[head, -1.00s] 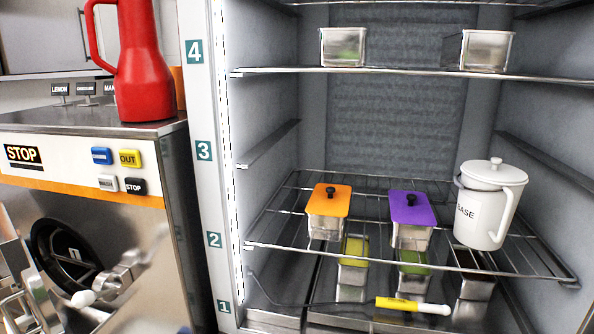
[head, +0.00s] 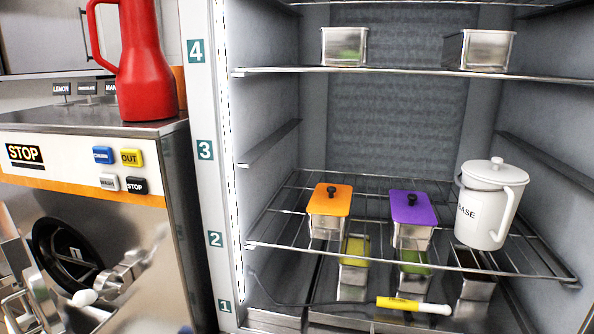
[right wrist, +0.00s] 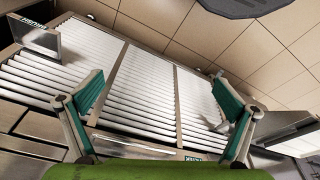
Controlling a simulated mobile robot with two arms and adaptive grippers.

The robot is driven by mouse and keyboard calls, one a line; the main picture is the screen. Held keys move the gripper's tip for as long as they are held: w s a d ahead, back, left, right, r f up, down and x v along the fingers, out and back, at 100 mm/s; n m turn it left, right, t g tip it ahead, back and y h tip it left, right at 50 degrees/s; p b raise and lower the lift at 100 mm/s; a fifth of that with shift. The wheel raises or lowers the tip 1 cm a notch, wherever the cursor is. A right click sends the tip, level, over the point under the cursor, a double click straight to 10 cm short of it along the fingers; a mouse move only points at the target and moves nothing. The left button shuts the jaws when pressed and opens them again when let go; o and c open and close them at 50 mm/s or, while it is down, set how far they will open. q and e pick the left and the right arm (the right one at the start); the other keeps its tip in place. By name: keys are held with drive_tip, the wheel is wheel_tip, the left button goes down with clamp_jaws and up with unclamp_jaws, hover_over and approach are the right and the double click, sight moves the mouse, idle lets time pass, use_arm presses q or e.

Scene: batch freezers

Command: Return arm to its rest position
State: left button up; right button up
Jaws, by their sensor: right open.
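My right gripper (right wrist: 160,122) shows in the right wrist view with its two green-padded fingers spread apart. Nothing is between the fingers. Behind them are a slatted white surface (right wrist: 130,85) and beige tiles (right wrist: 160,22). Neither gripper can be seen in the head view, and my left gripper shows in no view.
In the head view an open freezer holds an orange-lidded tub (head: 328,212), a purple-lidded tub (head: 412,215) and a white BASE jug (head: 487,205) on a wire shelf. A yellow-handled tool (head: 405,304) lies lower. At left, a red jug (head: 143,65) stands on a machine (head: 85,190).

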drive_tip(key=s+d+f+g, duration=0.1)
drive_tip(key=s+d+f, duration=0.2)
drive_tip(key=s+f, duration=1.6)
wheel_tip(320, 180, down, 4)
drive_tip(key=shift+s+d+r+g, duration=0.15)
drive_tip(key=shift+d+r+g, duration=0.05)
drive_tip(key=shift+r+g, duration=0.1)
